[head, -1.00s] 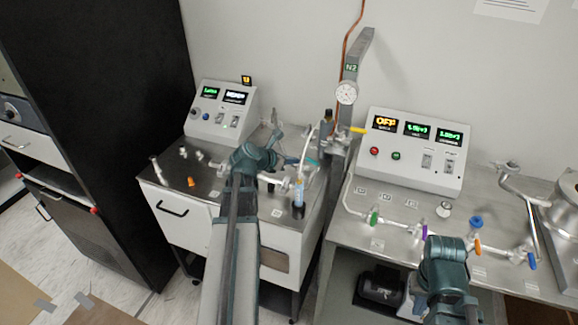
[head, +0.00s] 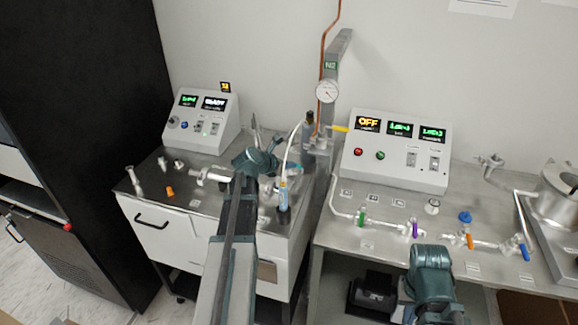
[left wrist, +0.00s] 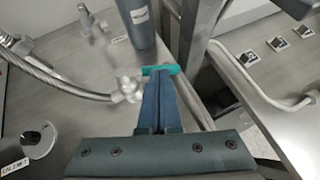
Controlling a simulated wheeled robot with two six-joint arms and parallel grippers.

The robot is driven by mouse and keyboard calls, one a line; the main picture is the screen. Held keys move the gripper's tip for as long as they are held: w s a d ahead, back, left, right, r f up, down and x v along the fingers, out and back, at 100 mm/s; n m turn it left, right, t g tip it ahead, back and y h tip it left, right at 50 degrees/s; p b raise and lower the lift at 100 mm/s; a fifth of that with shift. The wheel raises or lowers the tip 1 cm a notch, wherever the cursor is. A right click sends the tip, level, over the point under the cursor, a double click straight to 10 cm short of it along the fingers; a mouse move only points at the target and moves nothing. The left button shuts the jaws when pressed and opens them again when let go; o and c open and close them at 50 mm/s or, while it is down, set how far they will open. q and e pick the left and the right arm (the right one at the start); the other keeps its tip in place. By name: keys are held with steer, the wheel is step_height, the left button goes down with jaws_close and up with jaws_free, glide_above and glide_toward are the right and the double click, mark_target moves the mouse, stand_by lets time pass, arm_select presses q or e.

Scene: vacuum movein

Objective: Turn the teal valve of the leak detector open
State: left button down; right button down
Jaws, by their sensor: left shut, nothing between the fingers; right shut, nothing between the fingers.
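The teal valve handle (left wrist: 160,70) is a short bar in the left wrist view, next to a shiny metal fitting (left wrist: 128,90). My left gripper (left wrist: 160,82) is shut and empty. Its fingertips are at the teal bar and overlap it in the picture; I cannot tell whether they touch.
A ribbed metal hose (left wrist: 55,85) and a grey bottle (left wrist: 137,22) are close to the left fingers.

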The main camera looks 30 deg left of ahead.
arm_select(q)
steer(key=shift+w+d, duration=0.3)
steer(key=shift+w, duration=0.3)
steer(key=shift+w+d, duration=0.3)
steer(key=shift+w, duration=0.25)
steer(key=shift+s, duration=0.15)
steer(key=shift+s+a, duration=0.5)
steer(key=s+d+r+p, duration=0.2)
steer(key=s+r+p, duration=0.5)
steer(key=s, duration=0.4)
steer(key=shift+s+d+r+p, duration=0.2)
steer(key=shift+d+r+p, duration=0.15)
steer(key=shift+d+p, duration=0.05)
